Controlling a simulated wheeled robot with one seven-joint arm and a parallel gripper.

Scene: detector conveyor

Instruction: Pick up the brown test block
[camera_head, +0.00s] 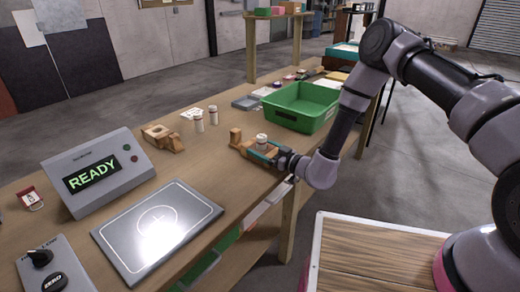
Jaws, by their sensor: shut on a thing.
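My gripper (268,153) is at the table's front edge, below and left of the green bin. It is shut on a brown wooden piece, which I take for the brown test block (236,137); its raised end sticks out left of the fingers. A small white-capped bottle (262,142) stands upright at the fingers; I cannot tell whether it sits in the brown piece or behind it. The fingers hide much of the piece, and I cannot tell whether it is clear of the table. A similar brown wooden piece (160,136) lies further left.
Two white-capped bottles (198,121) stand left of my gripper. A green bin (302,103) stands behind it to the right. A grey READY console (98,172) and a flat grey plate (156,229) are at the left. The table (205,172) is bare between plate and gripper.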

